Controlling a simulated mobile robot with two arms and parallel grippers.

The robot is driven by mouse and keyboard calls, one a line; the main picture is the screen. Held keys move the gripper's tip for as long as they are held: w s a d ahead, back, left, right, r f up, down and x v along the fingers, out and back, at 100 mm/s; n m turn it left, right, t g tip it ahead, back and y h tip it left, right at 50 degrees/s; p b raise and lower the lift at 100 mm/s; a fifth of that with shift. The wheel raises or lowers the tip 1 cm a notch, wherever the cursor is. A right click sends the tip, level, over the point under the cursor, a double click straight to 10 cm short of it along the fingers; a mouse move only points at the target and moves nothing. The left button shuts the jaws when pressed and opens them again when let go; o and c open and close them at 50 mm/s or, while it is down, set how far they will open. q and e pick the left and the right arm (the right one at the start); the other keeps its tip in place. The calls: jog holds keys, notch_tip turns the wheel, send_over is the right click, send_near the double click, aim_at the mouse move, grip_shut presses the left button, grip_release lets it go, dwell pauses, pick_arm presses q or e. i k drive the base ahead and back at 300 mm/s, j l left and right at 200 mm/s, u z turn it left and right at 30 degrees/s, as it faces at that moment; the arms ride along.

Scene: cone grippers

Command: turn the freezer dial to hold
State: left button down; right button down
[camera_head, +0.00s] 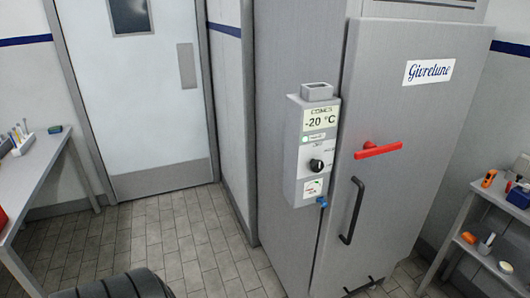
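The freezer (395,170) is a tall grey cabinet at the centre right with a "Givrelune" label. A light grey control box (292,150) is fixed on its left side by the door edge. The box's display (318,120) reads -20 °C. Below the display is a black round dial (316,165) with a light pointer mark. The small markings around the dial are too small to read, so I cannot tell which setting it points to. Neither of my grippers is in view, and nothing touches the dial.
A red handle (378,150) and a black door handle (351,212) stick out from the freezer door. A blue knob (322,202) sits under the control box. A bench (40,165) stands left and a shelf with tools (478,215) right. The tiled floor (185,235) left of the freezer is clear.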

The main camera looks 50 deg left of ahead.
aim_at(317, 166)
jog(key=u, duration=1.3)
